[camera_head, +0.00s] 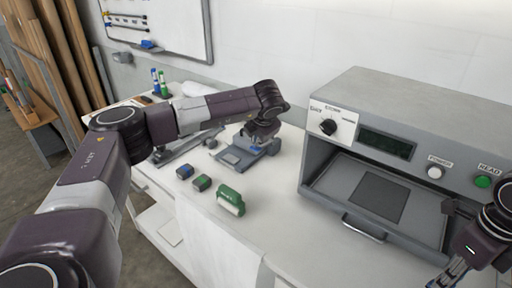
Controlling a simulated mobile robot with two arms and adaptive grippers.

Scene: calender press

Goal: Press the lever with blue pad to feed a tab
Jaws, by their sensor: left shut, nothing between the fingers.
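A small grey feeder device (233,158) with a flat base stands on the white worktable. My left gripper (257,144) points down over its back right part and is shut with nothing between the fingers. A bit of blue, likely the lever's pad, shows at the fingertips. The gripper hides most of the lever, and I cannot tell whether it touches the pad. My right gripper (447,276) is at the lower right, in front of the press, partly cut off by the frame; its fingers are too small to read.
The grey press (415,100) with an open front tray and handle fills the right. Bottles (160,85) stand behind. The front middle of the table is clear.

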